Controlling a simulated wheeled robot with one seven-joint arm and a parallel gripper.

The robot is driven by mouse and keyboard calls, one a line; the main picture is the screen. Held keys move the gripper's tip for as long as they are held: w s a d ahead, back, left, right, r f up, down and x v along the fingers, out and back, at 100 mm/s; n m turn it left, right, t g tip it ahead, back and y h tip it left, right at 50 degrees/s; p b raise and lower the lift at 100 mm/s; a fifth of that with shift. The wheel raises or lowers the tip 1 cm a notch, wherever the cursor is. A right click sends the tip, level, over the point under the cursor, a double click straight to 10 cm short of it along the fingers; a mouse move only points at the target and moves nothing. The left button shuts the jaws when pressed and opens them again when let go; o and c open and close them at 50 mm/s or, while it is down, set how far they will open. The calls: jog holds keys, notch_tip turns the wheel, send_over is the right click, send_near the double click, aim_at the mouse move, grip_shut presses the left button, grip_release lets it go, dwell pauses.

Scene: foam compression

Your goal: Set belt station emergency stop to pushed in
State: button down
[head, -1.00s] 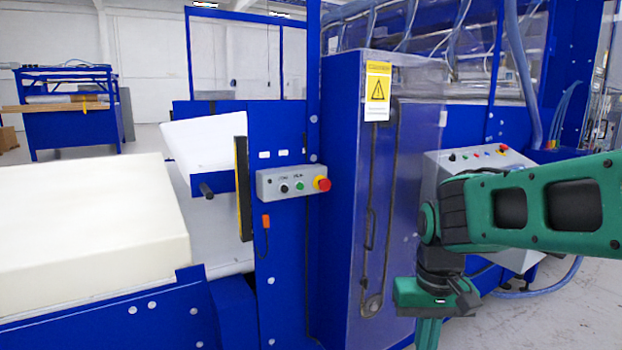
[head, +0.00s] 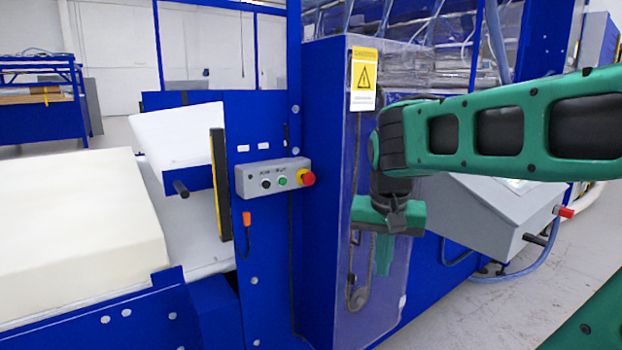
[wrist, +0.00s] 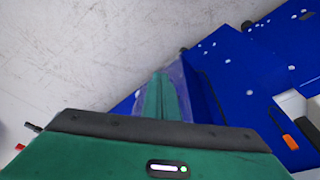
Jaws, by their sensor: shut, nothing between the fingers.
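The belt station emergency stop (head: 307,178) is a red mushroom button with a yellow collar. It sits at the right end of a small grey control box (head: 273,178) that also carries a black and a green button. I cannot tell whether it is pushed in. My gripper (head: 383,270) points down to the right of the box, in front of the clear-covered cabinet, apart from the button. Its fingers are together and empty. In the wrist view the gripper (wrist: 163,85) points at the floor and the blue frame; the emergency stop is not seen there.
A tall cabinet with a yellow warning label (head: 364,78) stands just right of the box. A second grey console (head: 490,215) with a red knob (head: 566,212) is behind my arm. A cream foam block (head: 75,220) lies at the left. An orange-ended cord (head: 247,219) hangs below the box.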

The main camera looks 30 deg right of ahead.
aim_at(313, 175)
jog(key=w+a+r+m+t+h, duration=0.2)
jog(key=w+r+m, duration=0.4)
jog(key=w+r, duration=1.1)
notch_tip(313, 175, up, 3)
jog(key=shift+w+a+f+m+t, duration=0.2)
jog(key=shift+w+a+m+t, duration=0.25)
jog(key=shift+t, duration=0.75)
jog(key=shift+f, duration=0.1)
jog(key=shift+w+d+f, duration=0.55)
jog(key=shift+w+f, duration=0.75)
jog(key=shift+w, duration=0.15)
jog(key=shift+w+d+f, duration=0.6)
jog(key=shift+w+f, duration=0.75)
jog(key=shift+w, duration=0.1)
jog(key=shift+w+d+f, duration=0.55)
jog(key=shift+w+f, duration=0.75)
jog(key=shift+w, duration=0.15)
